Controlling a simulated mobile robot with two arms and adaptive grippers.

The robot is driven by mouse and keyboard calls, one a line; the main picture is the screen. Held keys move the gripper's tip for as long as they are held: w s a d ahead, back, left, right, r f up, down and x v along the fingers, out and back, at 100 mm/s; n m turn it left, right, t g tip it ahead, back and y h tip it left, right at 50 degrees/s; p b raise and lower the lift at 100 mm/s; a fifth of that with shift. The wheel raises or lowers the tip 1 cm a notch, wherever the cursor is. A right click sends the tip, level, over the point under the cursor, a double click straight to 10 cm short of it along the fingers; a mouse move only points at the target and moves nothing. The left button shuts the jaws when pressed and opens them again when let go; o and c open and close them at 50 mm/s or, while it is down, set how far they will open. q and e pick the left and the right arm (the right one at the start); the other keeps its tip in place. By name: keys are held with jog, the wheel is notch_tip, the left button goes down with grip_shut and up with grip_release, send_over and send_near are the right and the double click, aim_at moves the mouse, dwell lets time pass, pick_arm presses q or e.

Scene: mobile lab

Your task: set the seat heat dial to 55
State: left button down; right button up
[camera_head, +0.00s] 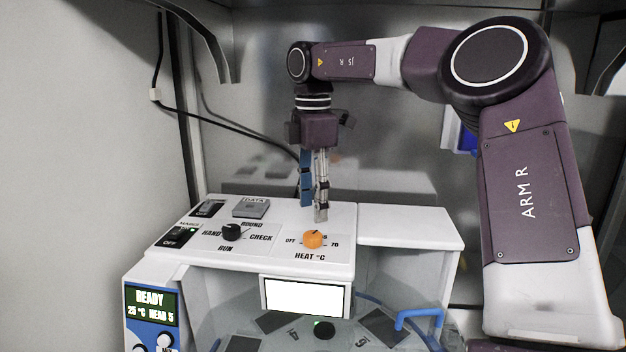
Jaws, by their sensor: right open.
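The seat heat dial is an orange knob (313,239) on the white top panel, above the label "HEAT °C". "OFF" is printed on its left and "70" on its right; the marks between are partly covered or too small to read, and I cannot tell its setting. My right gripper (319,213) points down just above and behind the orange knob. Its fingers are open, seen nearly edge-on, and appear apart from the knob. My left gripper is not in view.
A black knob (232,232) marked HAND, RUN and CHECK stands left of the dial. The white shelf (410,226) at right is clear.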

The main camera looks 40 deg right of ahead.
aim_at(313, 234)
notch_tip(313, 234, up, 6)
jog(key=shift+f, duration=0.1)
dwell(0.4)
